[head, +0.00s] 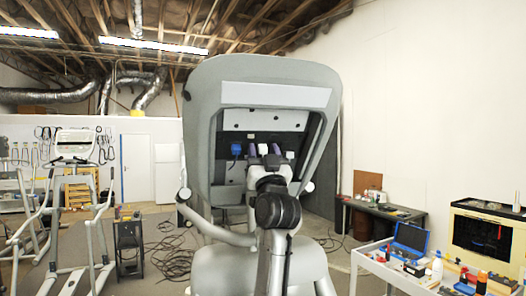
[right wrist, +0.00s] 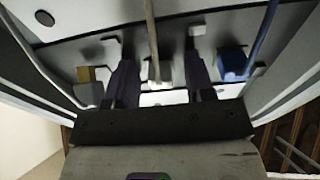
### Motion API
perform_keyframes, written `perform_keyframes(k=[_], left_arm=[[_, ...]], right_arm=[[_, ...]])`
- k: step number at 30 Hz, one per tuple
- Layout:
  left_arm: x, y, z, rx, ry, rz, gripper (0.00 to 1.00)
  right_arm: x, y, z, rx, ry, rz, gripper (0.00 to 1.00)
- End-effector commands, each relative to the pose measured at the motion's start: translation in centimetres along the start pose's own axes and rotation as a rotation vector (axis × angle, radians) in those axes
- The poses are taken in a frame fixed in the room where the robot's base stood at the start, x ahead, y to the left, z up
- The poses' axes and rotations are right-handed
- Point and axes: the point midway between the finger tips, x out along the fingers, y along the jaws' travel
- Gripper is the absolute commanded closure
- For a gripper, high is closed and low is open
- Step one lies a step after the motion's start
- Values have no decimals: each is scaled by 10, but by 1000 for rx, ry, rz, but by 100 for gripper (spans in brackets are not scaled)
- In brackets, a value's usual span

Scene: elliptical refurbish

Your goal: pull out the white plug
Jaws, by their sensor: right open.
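The white plug (right wrist: 163,72) sits at the panel inside the open grey machine housing, with a pale cable running from it. In the right wrist view it lies between the two dark purple fingers of my right gripper (right wrist: 161,82), with a gap visible on each side. My right gripper is open; its fingers (head: 265,149) also show inside the housing in the head view, where the plug is small and partly hidden by the arm. I cannot tell whether the plug is fully seated. My left gripper is not in view.
A blue plug (right wrist: 234,64) with a blue cable sits close beside one finger. A tan block (right wrist: 87,75) and a whitish piece lie beyond the other finger. The grey housing (head: 201,110) surrounds the arm. A white cart (head: 375,262) with tools stands at the right.

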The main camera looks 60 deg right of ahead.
Motion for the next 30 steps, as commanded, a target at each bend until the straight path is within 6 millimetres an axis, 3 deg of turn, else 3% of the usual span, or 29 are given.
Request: perform_keyframes(k=[7, 22, 30], left_arm=[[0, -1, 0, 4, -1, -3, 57], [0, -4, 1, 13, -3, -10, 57], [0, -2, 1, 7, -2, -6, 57]], right_arm=[[0, 0, 0, 0, 0, 0, 51], [0, 0, 0, 0, -1, 0, 98], [0, 0, 0, 0, -1, -1, 100]])
